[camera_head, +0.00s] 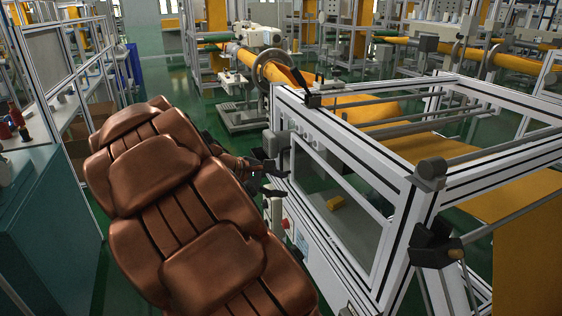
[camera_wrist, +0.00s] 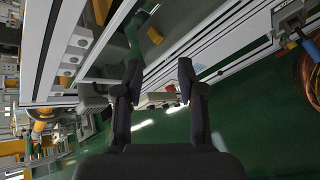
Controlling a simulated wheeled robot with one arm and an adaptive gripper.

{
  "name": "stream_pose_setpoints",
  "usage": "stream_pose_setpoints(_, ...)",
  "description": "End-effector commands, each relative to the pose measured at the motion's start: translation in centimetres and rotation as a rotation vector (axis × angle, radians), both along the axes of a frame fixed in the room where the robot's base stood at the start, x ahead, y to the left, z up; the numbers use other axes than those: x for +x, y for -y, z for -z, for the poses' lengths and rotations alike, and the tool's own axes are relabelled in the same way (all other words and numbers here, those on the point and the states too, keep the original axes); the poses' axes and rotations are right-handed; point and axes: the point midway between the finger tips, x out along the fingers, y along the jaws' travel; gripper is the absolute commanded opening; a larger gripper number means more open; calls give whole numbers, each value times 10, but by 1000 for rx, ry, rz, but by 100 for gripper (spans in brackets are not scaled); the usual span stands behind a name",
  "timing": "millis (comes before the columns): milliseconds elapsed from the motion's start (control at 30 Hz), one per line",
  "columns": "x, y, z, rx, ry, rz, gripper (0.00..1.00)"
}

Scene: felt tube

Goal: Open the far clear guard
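A clear guard panel (camera_head: 345,205) in a white metal frame faces my arm on the side of the machine. It looks closed, and a yellow block shows through it. In the wrist view the clear panel (camera_wrist: 140,42) lies beyond the fingertips. My gripper (camera_head: 268,178) is beside the panel's left end, near a dark handle-like piece (camera_head: 287,160); I cannot tell whether they touch. In the wrist view my gripper (camera_wrist: 159,72) has its two dark fingers spread apart with nothing between them. Whether another guard lies farther along is not clear.
A control box with a red button (camera_head: 285,224) sits below my gripper. Orange felt (camera_head: 520,195) runs over rollers on the machine's right. A teal cabinet (camera_head: 45,220) stands at left. Green floor (camera_wrist: 245,105) is open alongside the machine.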

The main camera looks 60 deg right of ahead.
Motion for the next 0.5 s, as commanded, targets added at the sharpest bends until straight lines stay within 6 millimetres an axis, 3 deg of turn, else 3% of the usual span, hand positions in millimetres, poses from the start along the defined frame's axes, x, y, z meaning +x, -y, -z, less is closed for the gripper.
stream_pose_setpoints(33,9,19,5,-33,-51,-21,39)
stream_pose_setpoints(200,40,77,4,-138,-224,-119,39)
stream_pose_setpoints(500,106,164,34,-263,-553,-319,39)
